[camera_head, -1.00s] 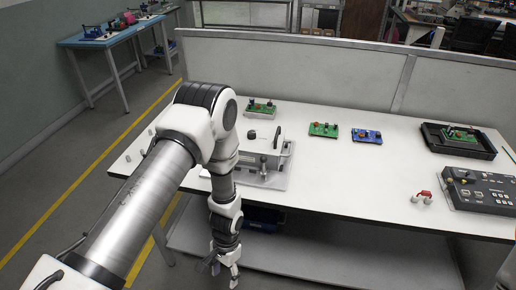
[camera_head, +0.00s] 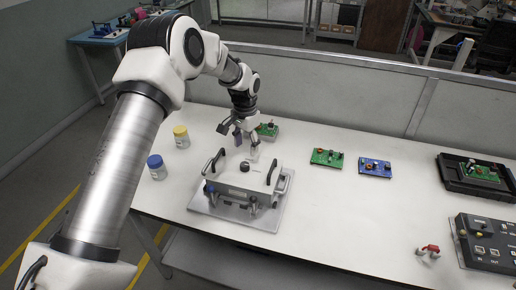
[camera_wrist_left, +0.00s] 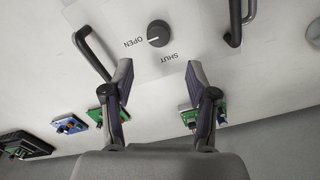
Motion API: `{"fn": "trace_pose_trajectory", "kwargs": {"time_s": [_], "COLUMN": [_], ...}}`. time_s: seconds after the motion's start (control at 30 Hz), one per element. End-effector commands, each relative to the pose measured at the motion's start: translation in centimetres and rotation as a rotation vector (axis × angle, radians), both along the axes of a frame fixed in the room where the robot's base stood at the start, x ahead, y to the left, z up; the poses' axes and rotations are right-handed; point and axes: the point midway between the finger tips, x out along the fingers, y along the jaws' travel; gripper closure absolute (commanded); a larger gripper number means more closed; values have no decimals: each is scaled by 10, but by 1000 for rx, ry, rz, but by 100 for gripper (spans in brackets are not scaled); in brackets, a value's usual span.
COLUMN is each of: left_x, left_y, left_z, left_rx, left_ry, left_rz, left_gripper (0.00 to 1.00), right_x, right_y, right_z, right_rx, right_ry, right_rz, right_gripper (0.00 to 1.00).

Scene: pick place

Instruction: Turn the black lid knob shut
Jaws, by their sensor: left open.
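The grey box (camera_head: 232,181) stands on a pale base plate (camera_head: 275,212) on the white table. Its round black lid knob (camera_head: 244,166) sits between two black handles. In the left wrist view, the knob (camera_wrist_left: 159,33) is at top centre, with OPEN printed to its left and SHUT below it. The knob's pale mark points toward OPEN. My left gripper (camera_head: 247,143) hangs above the box's back part, near the knob. In the left wrist view, the left gripper (camera_wrist_left: 159,74) is open and empty, its fingers apart from the knob. My right gripper is not in view.
A blue-capped jar (camera_head: 157,168) and a yellow-capped jar (camera_head: 181,138) stand left of the box. Green (camera_head: 326,157) and blue (camera_head: 375,167) circuit boards lie to the right. A black tray (camera_head: 450,178) and a control panel (camera_head: 487,239) are farther right.

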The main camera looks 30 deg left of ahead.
Motion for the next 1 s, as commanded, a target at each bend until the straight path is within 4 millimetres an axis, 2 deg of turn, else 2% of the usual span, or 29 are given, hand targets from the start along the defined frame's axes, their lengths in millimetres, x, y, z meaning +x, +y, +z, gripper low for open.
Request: {"fn": "trace_pose_trajectory", "kwargs": {"time_s": [0.13, 0.4, 0.5, 0.77, 0.87, 0.93, 1.0], "left_x": [0, -2, -1, -1, -1, -1, -1], "left_y": [0, 0, 0, 0, 0, 0, 0], "left_z": [-10, -61, -72, -77, -77, -77, -77], "left_rx": [-1, -1, -1, -1, -1, -1, -1], "left_ry": [1, 2, -1, -2, -2, -2, -2], "left_rz": [1, 2, 1, 1, 1, 1, 1], "left_gripper": [42, 42, 42, 42, 74, 99, 100], "right_x": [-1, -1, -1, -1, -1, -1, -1], "right_y": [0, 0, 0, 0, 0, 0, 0], "right_z": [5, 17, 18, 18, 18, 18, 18], "right_rx": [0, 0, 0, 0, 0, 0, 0], "right_ry": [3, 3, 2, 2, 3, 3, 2], "right_rz": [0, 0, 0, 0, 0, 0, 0], "right_gripper": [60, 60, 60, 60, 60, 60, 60]}}
